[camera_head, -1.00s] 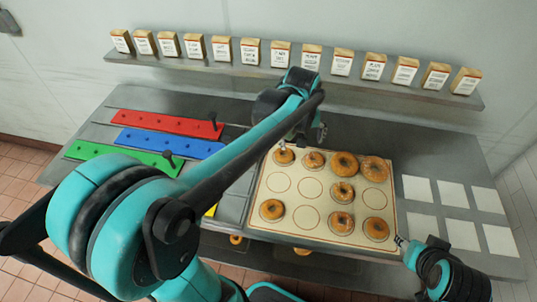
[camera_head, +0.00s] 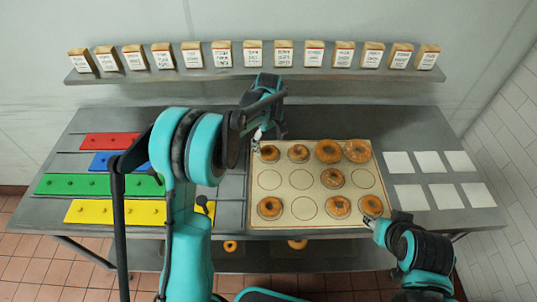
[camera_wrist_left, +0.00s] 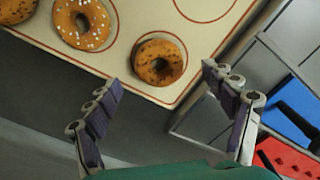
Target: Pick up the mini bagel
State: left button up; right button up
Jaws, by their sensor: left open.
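Several bagels lie on a cream board (camera_head: 286,207) with printed circles; the task does not show which one is the mini bagel. A small brown bagel with dark specks (camera_head: 269,153) lies at the board's back left corner. It also shows in the left wrist view (camera_wrist_left: 158,62), with a white-sprinkled bagel (camera_wrist_left: 85,22) beside it. My left gripper (camera_head: 260,137) is open and empty, just behind that corner; the speckled bagel lies ahead of its spread fingers, not between them. My right gripper (camera_head: 371,219) is by the board's front right corner, near another bagel (camera_head: 371,205); its jaws are too small to read.
Red (camera_head: 108,141), blue (camera_head: 103,162), green (camera_head: 75,185) and yellow (camera_head: 95,211) strips lie left of the board. White squares (camera_head: 411,195) lie to the right. A shelf (camera_head: 200,76) of labelled packets runs along the wall. Clear table lies behind the board.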

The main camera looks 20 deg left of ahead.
aim_at(269, 148)
pick_arm(q)
notch_tip(269, 148, down, 4)
jog(key=shift+d+r+b, duration=0.15)
jog(key=shift+r+b, duration=0.1)
jog(key=shift+b, duration=0.25)
jog(key=shift+r, duration=0.1)
jog(key=c, duration=1.2)
jog(key=shift+r, duration=0.15)
